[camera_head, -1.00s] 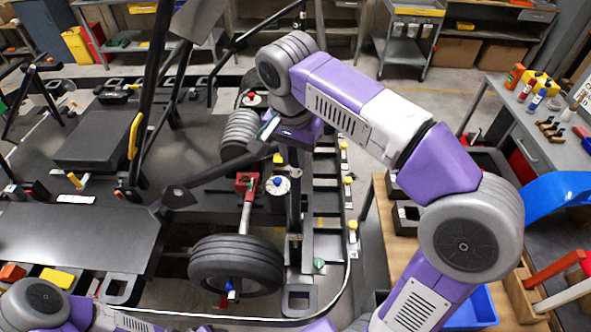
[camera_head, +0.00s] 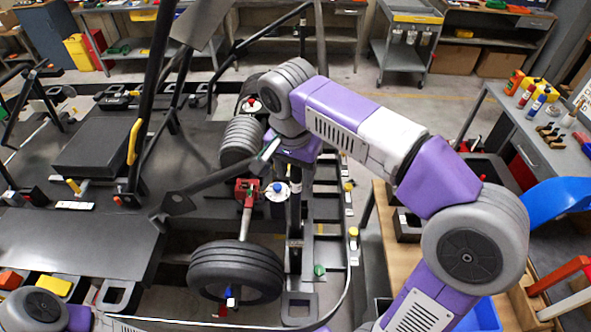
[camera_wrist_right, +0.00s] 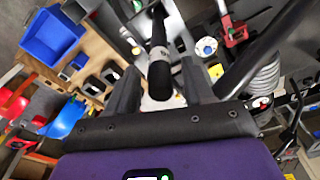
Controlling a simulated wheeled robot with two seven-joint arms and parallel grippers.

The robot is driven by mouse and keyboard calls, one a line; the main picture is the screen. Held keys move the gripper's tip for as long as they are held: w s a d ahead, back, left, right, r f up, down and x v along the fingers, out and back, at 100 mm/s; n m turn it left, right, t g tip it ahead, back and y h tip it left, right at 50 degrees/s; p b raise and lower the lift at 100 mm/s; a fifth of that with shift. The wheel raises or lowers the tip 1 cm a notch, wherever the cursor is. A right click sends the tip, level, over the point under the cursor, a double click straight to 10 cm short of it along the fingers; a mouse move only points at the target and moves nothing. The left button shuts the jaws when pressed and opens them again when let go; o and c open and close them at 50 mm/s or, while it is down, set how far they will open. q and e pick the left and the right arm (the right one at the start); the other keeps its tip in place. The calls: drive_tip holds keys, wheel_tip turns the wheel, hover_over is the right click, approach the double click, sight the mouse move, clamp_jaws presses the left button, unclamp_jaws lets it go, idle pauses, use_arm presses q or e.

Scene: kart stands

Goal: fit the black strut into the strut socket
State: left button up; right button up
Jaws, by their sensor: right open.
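The black strut (camera_wrist_right: 159,72) stands between the two spread fingers of my right gripper (camera_wrist_right: 160,92) in the right wrist view, its rounded end facing the camera. Gaps show on both sides of it, so the gripper is open around it. In the head view the strut (camera_head: 295,205) looks upright below my right wrist, beside the kart's front wheel; the right fingers are mostly hidden there by the wrist. The strut socket is not clearly visible, and I cannot tell whether the strut's lower end sits in it. My left gripper is out of frame; only part of that arm shows bottom left.
A red bracket (camera_head: 247,189) and a white, blue-capped reservoir (camera_head: 277,191) are close by on the left. A wooden bench with a blue bin (camera_wrist_right: 50,35) lies to the right in the head view.

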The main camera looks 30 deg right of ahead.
drive_tip(key=shift+r, duration=0.3)
wheel_tip(320, 180, up, 12)
drive_tip(key=a+p, duration=0.1)
drive_tip(key=p, duration=0.2)
drive_tip(key=shift+s+f, duration=0.15)
drive_tip(key=shift+s, duration=0.25)
